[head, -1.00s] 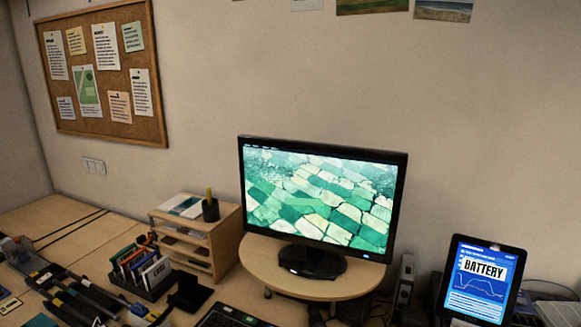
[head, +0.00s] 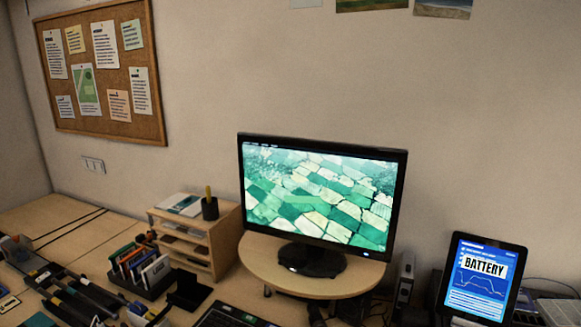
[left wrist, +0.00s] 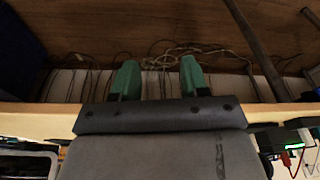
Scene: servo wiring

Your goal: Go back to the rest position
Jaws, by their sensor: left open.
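My left gripper (left wrist: 160,80) shows in the left wrist view with its two green fingers apart and nothing between them. Beyond its fingers are loose cables (left wrist: 190,55) and a dark brown wooden surface (left wrist: 110,25). Neither gripper shows in the head view, and my right gripper is in no view.
A monitor (head: 318,195) stands on a round-edged riser (head: 258,262) in the head view. To its left are a wooden shelf unit (head: 225,235) and a rack of cards (head: 140,270). A tablet reading BATTERY (head: 482,280) stands at the right. Dark tools (head: 75,300) lie at lower left.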

